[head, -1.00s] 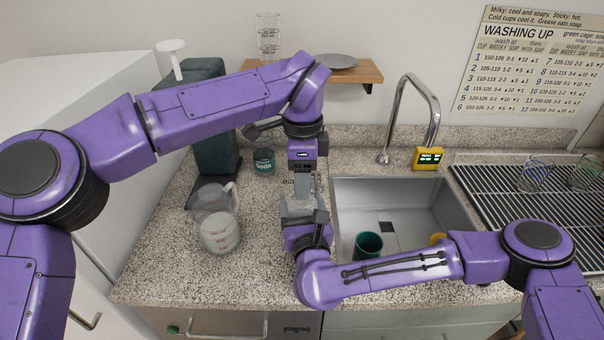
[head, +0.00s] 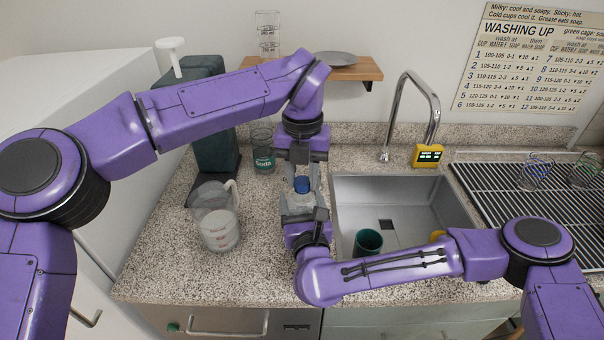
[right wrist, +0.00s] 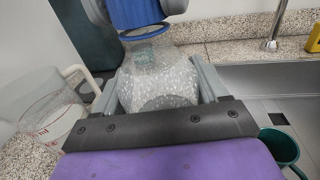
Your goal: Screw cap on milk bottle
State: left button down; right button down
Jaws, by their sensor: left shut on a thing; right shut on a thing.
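The blue cap (head: 302,185) is held between the fingers of my left gripper (head: 303,187), which points down from above. The cap also shows at the top of the right wrist view (right wrist: 136,13). The clear milk bottle (head: 302,204) stands upright below it, with my right gripper (head: 303,208) shut around its body. In the right wrist view the bottle (right wrist: 158,80) is see-through and speckled by the counter behind. The cap is right over the bottle's neck (right wrist: 148,48); I cannot tell whether its threads are engaged.
A measuring jug (head: 217,218) stands left of the bottle. A soda glass (head: 263,160) is behind, near a dark green machine (head: 212,120). The sink (head: 405,205) with a green cup (head: 368,242) lies to the right, with a tap (head: 435,115) behind it.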

pick_arm(q)
jog(key=m, duration=0.6)
jog(key=shift+m, duration=0.3)
jog(key=m, duration=1.1)
jog(key=shift+m, duration=0.3)
jog(key=c, duration=0.7)
grip_release()
jog(key=shift+c, duration=0.2)
jog(key=shift+r, duration=2.2)
